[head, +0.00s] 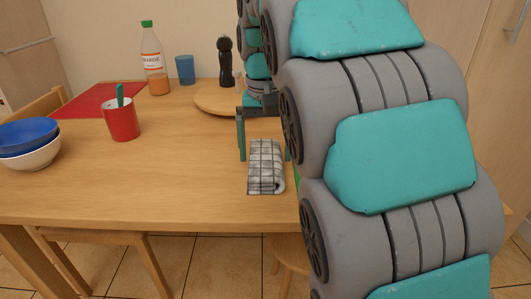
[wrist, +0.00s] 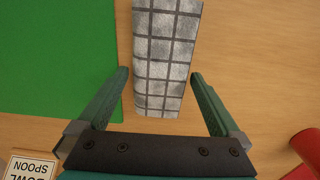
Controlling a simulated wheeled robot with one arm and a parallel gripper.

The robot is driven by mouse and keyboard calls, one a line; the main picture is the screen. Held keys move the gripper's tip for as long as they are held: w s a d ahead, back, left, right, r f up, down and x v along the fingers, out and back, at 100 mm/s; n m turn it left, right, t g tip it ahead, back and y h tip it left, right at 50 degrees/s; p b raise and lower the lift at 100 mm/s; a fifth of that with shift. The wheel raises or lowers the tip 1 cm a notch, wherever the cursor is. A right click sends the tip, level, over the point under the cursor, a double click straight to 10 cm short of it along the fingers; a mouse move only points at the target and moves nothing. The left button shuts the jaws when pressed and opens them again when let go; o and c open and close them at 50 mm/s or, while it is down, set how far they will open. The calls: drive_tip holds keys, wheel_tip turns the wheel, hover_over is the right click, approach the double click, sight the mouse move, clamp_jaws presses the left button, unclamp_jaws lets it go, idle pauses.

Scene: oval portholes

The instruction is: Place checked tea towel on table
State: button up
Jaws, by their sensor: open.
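The checked tea towel (head: 262,172), white-grey with dark lines and folded into a strip, lies on the wooden table (head: 180,185) near its front edge. In the wrist view the towel (wrist: 165,60) runs up from between my fingers and out of the top of the picture. My gripper (head: 264,152) is open, just beyond and above the towel's far end in the head view. In the wrist view the gripper (wrist: 160,75) has one finger on each side of the towel, with gaps; I see no grip on it. My arm hides part of the table.
A green mat (wrist: 60,55) lies beside the towel. A labelled card (wrist: 30,166) and a red object (wrist: 309,150) show at the lower corners. A red mug (head: 121,122), stacked bowls (head: 30,150), bottle (head: 153,65), blue cup (head: 185,70), round board (head: 212,100) and pepper mill (head: 225,65) stand around.

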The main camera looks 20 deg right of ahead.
sight(266, 155)
wheel_tip(266, 155, up, 7)
drive_tip(key=shift+f+p, duration=0.2)
drive_tip(key=shift+p, duration=0.75)
drive_tip(key=shift+s+f, duration=0.1)
drive_tip(key=shift+s, duration=0.05)
